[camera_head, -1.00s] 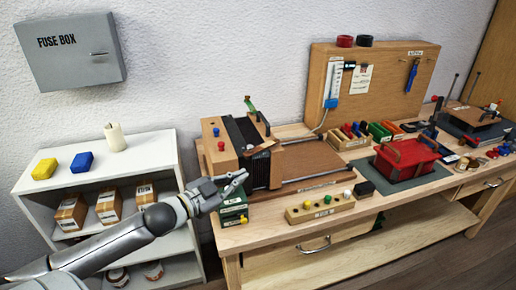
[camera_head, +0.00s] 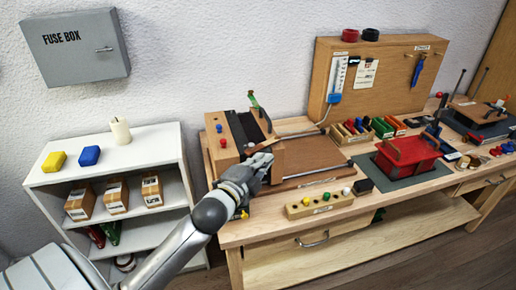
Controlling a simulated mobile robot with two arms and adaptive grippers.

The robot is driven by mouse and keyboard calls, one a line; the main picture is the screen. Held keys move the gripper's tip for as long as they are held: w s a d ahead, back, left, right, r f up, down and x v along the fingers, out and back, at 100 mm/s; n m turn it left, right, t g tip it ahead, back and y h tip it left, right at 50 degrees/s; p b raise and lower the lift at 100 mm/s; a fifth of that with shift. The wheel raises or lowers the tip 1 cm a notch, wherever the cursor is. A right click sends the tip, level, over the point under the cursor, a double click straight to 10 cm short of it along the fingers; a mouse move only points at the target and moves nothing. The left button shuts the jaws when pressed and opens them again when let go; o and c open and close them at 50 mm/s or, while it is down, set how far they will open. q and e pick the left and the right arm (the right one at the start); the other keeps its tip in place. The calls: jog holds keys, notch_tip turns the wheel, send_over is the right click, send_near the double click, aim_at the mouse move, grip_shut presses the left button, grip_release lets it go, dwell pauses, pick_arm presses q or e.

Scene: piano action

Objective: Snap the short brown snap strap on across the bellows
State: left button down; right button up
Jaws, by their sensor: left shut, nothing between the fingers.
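The bellows (camera_head: 239,128) is the black pleated part between a wooden block (camera_head: 219,152) on its left and a brown wooden body (camera_head: 306,154) on its right, at the left end of the bench. My left gripper (camera_head: 264,161) is shut and empty, at the front of the bellows and in front of the wooden body's near left corner. I cannot tell whether it touches them. It hides the bellows' lower front. A dark curved piece (camera_head: 263,117) stands at the bellows' top right. I cannot make out the short brown snap strap. My right gripper is not in view.
A block with coloured knobs (camera_head: 320,203) lies at the bench's front edge, right of my left gripper. A red box (camera_head: 408,152) on a grey mat stands further right. A white shelf (camera_head: 110,159) is left of the bench. A tool board (camera_head: 374,72) stands behind.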

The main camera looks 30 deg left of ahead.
aim_at(246, 152)
pick_arm(q)
jog(key=w+a+f+p, duration=0.1)
jog(key=w+a, duration=0.3)
jog(key=shift+w+f+p, duration=0.15)
jog(key=shift+p, duration=0.25)
jog(key=a, duration=0.3)
jog(key=a+p, duration=0.1)
jog(key=a, duration=0.1)
jog(key=shift+w, duration=0.35)
jog(key=shift+d, duration=0.1)
